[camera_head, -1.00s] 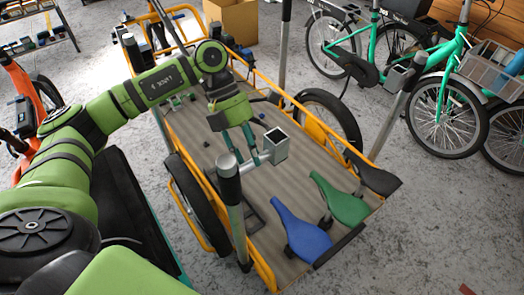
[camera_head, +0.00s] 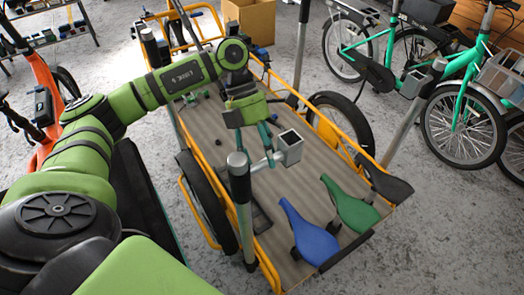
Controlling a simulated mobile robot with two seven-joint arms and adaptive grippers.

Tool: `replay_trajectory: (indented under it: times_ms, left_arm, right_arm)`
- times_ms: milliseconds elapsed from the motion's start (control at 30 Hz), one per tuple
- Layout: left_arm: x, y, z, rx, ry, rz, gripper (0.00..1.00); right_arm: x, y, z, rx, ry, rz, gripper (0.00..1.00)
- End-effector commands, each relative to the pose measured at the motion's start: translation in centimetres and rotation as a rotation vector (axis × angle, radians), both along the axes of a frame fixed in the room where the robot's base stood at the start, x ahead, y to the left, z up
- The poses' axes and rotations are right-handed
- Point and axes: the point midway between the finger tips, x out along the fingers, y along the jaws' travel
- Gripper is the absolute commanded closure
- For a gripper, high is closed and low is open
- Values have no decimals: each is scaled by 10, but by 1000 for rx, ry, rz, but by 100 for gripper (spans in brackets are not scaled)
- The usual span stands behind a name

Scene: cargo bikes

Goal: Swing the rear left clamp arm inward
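The near left post (camera_head: 240,205) of the yellow-framed cargo bed stands upright with a dark collar. From it a clamp arm (camera_head: 262,163) reaches right over the bed, ending in a square grey socket (camera_head: 289,147). My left gripper (camera_head: 257,152) points down just behind this arm, between post and socket. Its two teal fingers are apart. Whether they touch the arm is hard to tell. The far right post (camera_head: 302,45) and the right post (camera_head: 402,112) also rise from the bed; the right one has a square socket (camera_head: 413,84). My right gripper is out of view.
Green bikes (camera_head: 462,100) stand at right. The bed's middle (camera_head: 215,125) is mostly clear.

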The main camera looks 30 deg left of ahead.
Motion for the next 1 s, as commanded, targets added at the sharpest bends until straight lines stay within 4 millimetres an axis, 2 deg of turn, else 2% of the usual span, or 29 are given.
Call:
replay_trajectory:
  times_ms: [67, 233, 500, 700, 1000]
  left_arm:
    - [1, 1, 1, 0, -1, 2, 44]
    - [6, 8, 14, 1, -4, 4, 44]
    - [20, 36, 62, -1, -4, 4, 44]
    - [28, 52, 89, 0, -2, 0, 44]
    - [30, 60, 100, 0, 0, -1, 44]
  right_arm:
    - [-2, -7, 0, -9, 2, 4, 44]
    - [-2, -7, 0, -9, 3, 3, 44]
    - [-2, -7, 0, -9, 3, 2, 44]
    - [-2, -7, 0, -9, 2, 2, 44]
    - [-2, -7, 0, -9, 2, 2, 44]
